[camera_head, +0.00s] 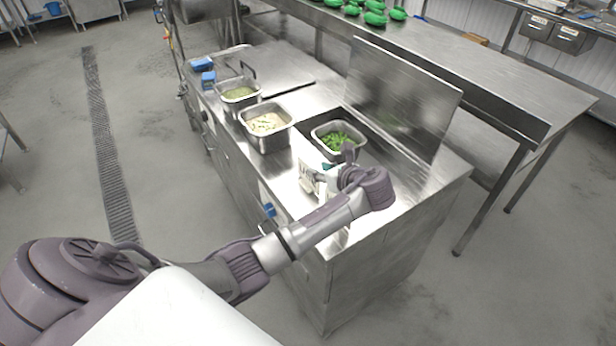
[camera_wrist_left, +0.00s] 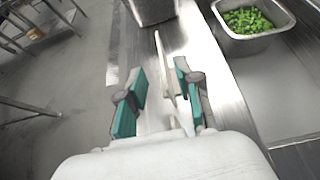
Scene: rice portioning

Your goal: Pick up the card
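A white card (camera_head: 308,178) with dark markings stands upright near the front edge of the steel counter. In the left wrist view the card (camera_wrist_left: 163,65) appears nearly edge-on as a thin pale slab. My left gripper (camera_head: 326,169) reaches over the counter at the card, its fingers partly hidden by the wrist in the head view. In the left wrist view its teal fingers (camera_wrist_left: 158,97) are apart, one on each side of the card. A gap shows between the card and the left finger; contact with the right finger is unclear. My right gripper is not in view.
On the counter (camera_head: 400,205) are a pan of chopped greens (camera_head: 314,136), a pan of pale food (camera_head: 247,117), a green-filled pan (camera_head: 226,101) and blue items (camera_head: 202,64). A raised steel panel (camera_head: 405,95) stands behind. Open floor lies at left.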

